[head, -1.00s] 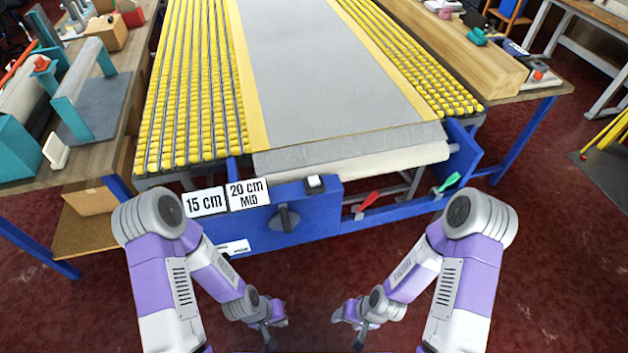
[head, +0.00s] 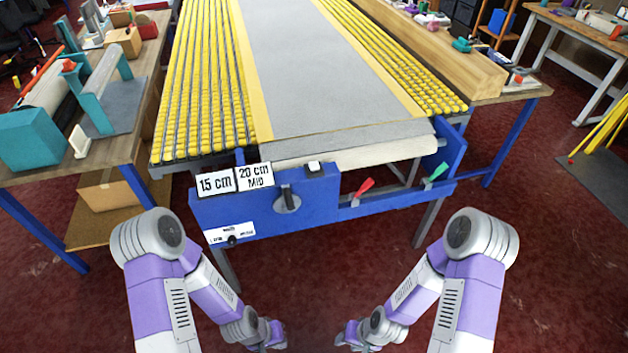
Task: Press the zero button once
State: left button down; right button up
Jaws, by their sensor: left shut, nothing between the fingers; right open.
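A small white button (head: 314,167) sits on the top edge of the blue control panel (head: 315,205) at the front of the machine. No marking on it is readable, so I cannot confirm that it is the zero button. My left gripper (head: 272,342) is shut and empty, low in the view, in front of and below the panel. My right gripper (head: 347,340) is open and empty, low in the view to the right of the left one. Both are apart from the panel, and their fingertips are small and partly hidden by the arms.
Red (head: 364,186) and green (head: 437,171) levers stand to the right. A grey rug (head: 315,70) lies between yellow rollers. Floor before the machine is clear.

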aim_at(314, 166)
jog(key=z, duration=1.2)
jog(key=i, duration=0.85)
jog(key=u, duration=1.25)
